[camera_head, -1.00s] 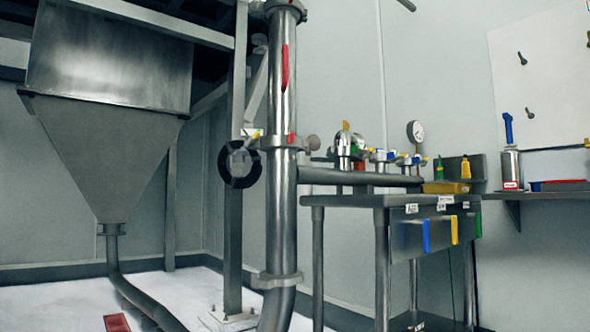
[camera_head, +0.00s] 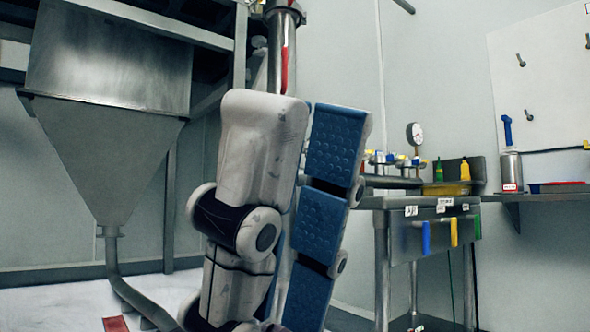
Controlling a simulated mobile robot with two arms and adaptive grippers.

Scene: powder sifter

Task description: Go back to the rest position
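A steel hopper (camera_head: 105,150) hangs at the left. At the right is a steel bench (camera_head: 381,203) with valves and a gauge (camera_head: 415,133). A wall shelf (camera_head: 540,195) holds a canister (camera_head: 511,172) and a red-and-blue tray (camera_head: 560,187).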

